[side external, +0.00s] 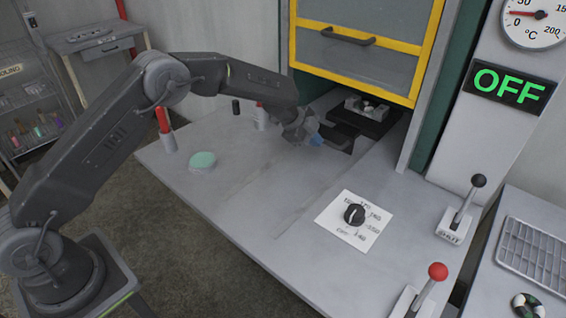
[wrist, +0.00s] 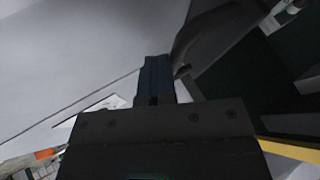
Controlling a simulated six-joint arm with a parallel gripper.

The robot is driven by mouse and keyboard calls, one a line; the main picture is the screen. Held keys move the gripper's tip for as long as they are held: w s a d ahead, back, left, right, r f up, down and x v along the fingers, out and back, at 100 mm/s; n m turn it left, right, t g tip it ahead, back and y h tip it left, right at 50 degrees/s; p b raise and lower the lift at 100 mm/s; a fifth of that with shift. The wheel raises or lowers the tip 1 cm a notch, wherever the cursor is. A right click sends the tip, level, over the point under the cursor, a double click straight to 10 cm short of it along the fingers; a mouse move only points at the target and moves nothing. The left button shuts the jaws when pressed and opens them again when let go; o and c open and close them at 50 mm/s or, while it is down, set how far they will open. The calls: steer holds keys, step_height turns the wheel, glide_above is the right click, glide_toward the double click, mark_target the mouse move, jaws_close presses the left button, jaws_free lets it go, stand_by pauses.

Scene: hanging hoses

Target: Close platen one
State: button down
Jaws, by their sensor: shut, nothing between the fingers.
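A dark platen (side external: 378,126) sits low in the opening under the yellow-framed guard, with a small metal piece (side external: 362,108) on top. I cannot tell from any label whether it is platen one. A dark handle-like block (side external: 338,141) sticks out at its front left. My gripper (side external: 316,139) is shut and empty, low over the bench beside this block. In the wrist view its shut fingers (wrist: 156,72) lie close to a dark curved part (wrist: 196,45). I cannot tell whether they touch it.
The guard (side external: 355,58) with its dark handle is raised above the opening. A dial on a white card (side external: 354,216), a black-knobbed lever (side external: 467,205) and a red-knobbed lever (side external: 430,285) stand to the right. The bench middle is clear.

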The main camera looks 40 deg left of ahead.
steer(key=shift+w, duration=0.15)
steer(key=s, duration=0.3)
steer(key=shift+s+f, duration=0.3)
steer(key=shift+s, duration=0.05)
steer(key=s+a+r+n+t+y, duration=0.1)
steer(key=s+a+r+n+t, duration=0.15)
steer(key=r, duration=0.45)
steer(key=s+a+r+n+t, duration=0.1)
steer(key=s+r, duration=0.2)
steer(key=r, duration=0.3)
steer(key=s+a+r+n+t+y, duration=0.1)
steer(key=s+a+r+t, duration=0.15)
steer(key=r, duration=0.45)
steer(key=s+a+r+n+y, duration=0.3)
steer(key=s+r+n+y, duration=0.25)
steer(key=s, duration=0.25)
steer(key=s+d+f+n+g, duration=0.1)
steer(key=s+d+n+g, duration=0.1)
steer(key=s, duration=0.6)
steer(key=s+d+f+n+g+h, duration=0.1)
steer(key=s+f+n+g, duration=0.1)
steer(key=s, duration=0.6)
steer(key=s+d+f+n+g+h, duration=0.1)
steer(key=s+d+n+g, duration=0.1)
steer(key=s, duration=0.6)
steer(key=shift+d+f+g, duration=0.25)
steer(key=shift+d+g, duration=0.05)
steer(key=shift+h, duration=0.25)
